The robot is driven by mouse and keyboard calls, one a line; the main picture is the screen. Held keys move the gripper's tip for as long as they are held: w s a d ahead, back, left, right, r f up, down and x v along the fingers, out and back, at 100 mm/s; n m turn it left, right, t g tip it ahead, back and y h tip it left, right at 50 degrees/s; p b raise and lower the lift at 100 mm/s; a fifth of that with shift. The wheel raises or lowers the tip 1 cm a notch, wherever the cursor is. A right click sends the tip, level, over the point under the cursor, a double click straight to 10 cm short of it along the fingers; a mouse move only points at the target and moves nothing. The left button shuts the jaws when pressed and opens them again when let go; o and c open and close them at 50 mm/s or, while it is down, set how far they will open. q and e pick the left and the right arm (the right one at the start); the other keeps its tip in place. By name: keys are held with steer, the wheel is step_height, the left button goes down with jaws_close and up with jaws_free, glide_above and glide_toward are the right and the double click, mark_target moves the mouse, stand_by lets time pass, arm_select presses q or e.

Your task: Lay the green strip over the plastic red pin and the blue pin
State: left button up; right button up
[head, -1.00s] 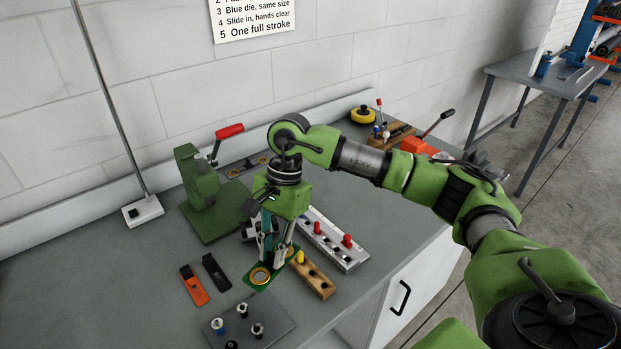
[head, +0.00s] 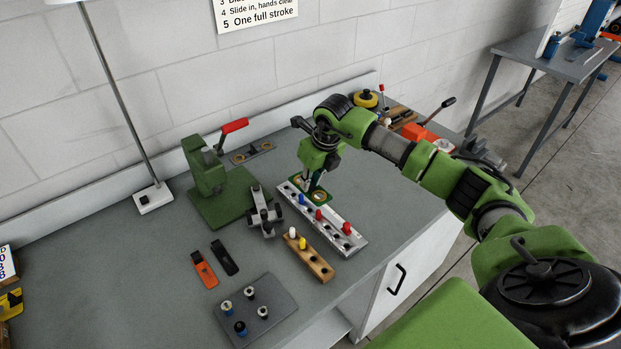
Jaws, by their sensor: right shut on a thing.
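My right gripper (head: 312,186) points down and is shut on the green strip (head: 322,203), which has a brass ring near each end. The strip is over the far end of the metal rail (head: 358,247); I cannot tell whether it touches. The blue pin (head: 302,199) stands in the rail close to the strip. Two red pins stand further along the rail, one near the middle (head: 318,214) and one nearer the front (head: 346,228). I cannot tell which is plastic. The gripper fingers hide part of the strip. My left gripper is out of view.
A wooden block (head: 320,268) with white and yellow pins stands in front of the rail. A green press (head: 205,170) with a red lever and a grey clamp-like part (head: 263,212) are left. A dark plate (head: 277,308) holds several pegs.

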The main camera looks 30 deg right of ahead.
mark_target(312, 190)
step_height(312, 190, down, 2)
steer(key=shift+a+f+b, duration=0.1)
steer(key=shift+f+b, duration=0.15)
steer(key=shift+b, duration=0.4)
steer(key=shift+f+b, duration=0.65)
steer(key=shift+f, duration=0.5)
steer(key=shift+f+b, duration=1.85)
steer(key=shift+f, duration=0.3)
steer(key=o, duration=1)
steer(key=shift+r, duration=0.1)
